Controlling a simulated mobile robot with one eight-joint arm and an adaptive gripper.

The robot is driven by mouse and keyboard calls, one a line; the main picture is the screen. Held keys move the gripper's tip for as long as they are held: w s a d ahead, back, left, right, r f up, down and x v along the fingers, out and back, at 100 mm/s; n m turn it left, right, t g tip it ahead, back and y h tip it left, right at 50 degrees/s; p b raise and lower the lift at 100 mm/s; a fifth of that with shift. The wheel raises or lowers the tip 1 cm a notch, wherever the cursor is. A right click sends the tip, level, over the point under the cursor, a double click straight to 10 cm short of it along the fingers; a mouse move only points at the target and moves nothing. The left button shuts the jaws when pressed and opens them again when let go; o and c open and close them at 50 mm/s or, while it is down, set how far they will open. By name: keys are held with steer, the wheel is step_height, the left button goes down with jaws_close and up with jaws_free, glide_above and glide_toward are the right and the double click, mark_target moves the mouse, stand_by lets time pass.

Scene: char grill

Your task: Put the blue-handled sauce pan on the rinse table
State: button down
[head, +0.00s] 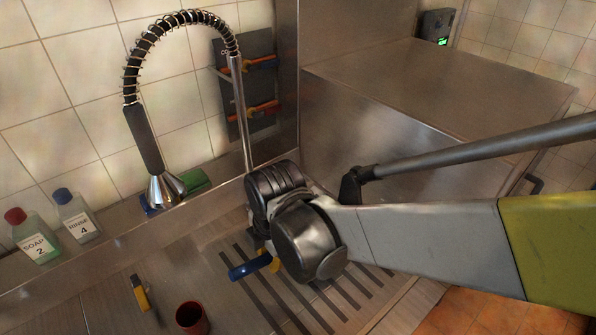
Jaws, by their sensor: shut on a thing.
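The blue handle (247,268) of the sauce pan shows just left of my wrist, low over the slotted metal table. The pan's body is not visible; my wrist may cover it. My gripper (268,259) is mostly hidden under my round dark wrist joints, with small yellow parts showing beside the handle. It is shut on the handle. The rinse table (215,262) is a metal surface with dark parallel slots, under the sprayer. I cannot tell whether the pan touches it.
A red cup (191,318) and a yellow-handled tool (141,293) stand or lie left of the slots. Soap (38,240) and rinse (77,216) bottles line the back ledge. A spring-hose sprayer (165,185) hangs behind. A large metal box (420,95) bounds the right.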

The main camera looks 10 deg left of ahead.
steer(key=shift+w+a+f, duration=0.1)
steer(key=shift+a+f, duration=0.35)
steer(key=shift+a, duration=0.1)
step_height(320, 180, down, 4)
steer(key=shift+d+r+b, duration=0.1)
steer(key=shift+r+b, duration=0.05)
steer(key=shift+b, duration=0.6)
steer(key=c, duration=1.3)
jaws_free()
steer(key=shift+c, duration=0.2)
steer(key=shift+r, duration=0.1)
